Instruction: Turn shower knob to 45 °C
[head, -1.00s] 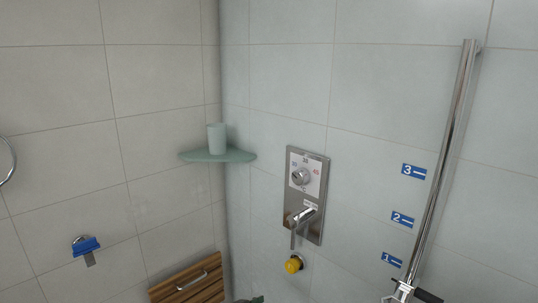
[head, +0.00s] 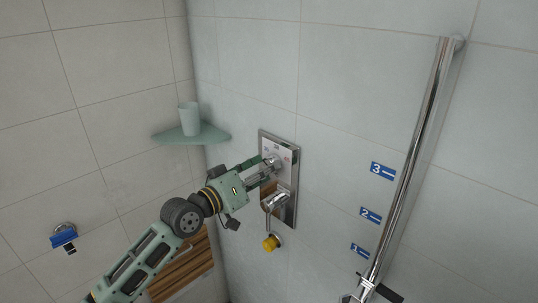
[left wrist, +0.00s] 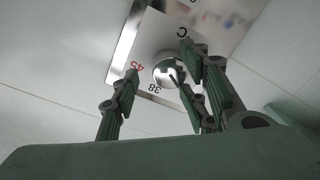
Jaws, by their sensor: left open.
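The round chrome shower knob (head: 275,161) is at the top of the metal control panel (head: 290,207) on the wall. In the left wrist view the knob (left wrist: 166,66) sits on a white plate with a red 45 (left wrist: 138,68), a 38 (left wrist: 153,88) and a C mark. My left gripper (head: 265,170) is open at the panel, its fingers on either side of the knob. In the left wrist view the gripper (left wrist: 160,68) has fingers left and right of the knob; contact cannot be told. The knob's pointer setting is unclear. My right gripper is out of view.
A glass corner shelf (head: 208,135) holds a cup (head: 189,118). A chrome rail (head: 412,170) stands right, beside blue number labels. A wooden slatted seat (head: 182,272) is lower left.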

